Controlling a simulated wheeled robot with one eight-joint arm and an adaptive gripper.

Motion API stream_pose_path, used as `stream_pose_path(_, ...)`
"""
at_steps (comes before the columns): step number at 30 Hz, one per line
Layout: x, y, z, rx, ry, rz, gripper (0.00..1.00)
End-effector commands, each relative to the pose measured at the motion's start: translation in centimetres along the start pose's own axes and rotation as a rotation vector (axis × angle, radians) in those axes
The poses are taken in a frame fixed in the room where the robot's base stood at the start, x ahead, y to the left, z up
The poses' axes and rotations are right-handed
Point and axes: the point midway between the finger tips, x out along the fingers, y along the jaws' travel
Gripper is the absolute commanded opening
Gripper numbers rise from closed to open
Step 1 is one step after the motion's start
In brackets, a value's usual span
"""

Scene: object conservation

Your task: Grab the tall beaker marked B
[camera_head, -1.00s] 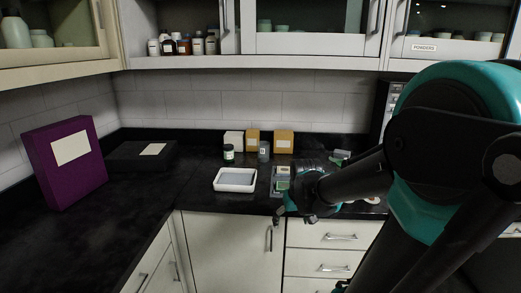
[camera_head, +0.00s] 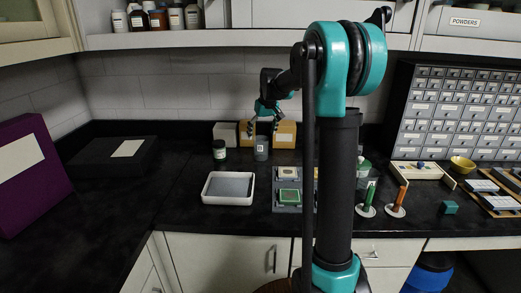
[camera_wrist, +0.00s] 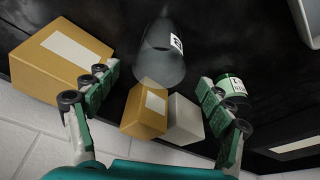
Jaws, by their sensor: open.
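The tall beaker (camera_head: 261,151) is grey and see-through with a small white label. It stands upright on the black counter, in front of the boxes at the back. In the wrist view the beaker (camera_wrist: 160,68) lies between the fingers, its label turned to the upper right; the mark is too small to read surely. My gripper (camera_head: 265,121) is just above the beaker, fingers pointing down. In the wrist view my gripper (camera_wrist: 158,80) is open, with a finger on each side of the beaker and visible gaps between.
A green jar (camera_head: 219,150) stands close left of the beaker; in the wrist view this jar (camera_wrist: 232,88) is near the right finger. Yellow boxes (camera_head: 285,134) and a white box (camera_head: 226,133) stand behind. A white tray (camera_head: 229,201) is in front.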

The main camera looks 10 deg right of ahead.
Motion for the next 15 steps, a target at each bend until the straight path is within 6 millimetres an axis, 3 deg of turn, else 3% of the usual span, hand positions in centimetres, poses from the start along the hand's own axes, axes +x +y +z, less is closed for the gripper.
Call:
stream_pose_path(3,1.9,0.0,0.0,0.0,0.0,0.0,0.81)
stream_pose_path(15,5.7,0.1,0.1,0.0,0.0,0.0,0.81)
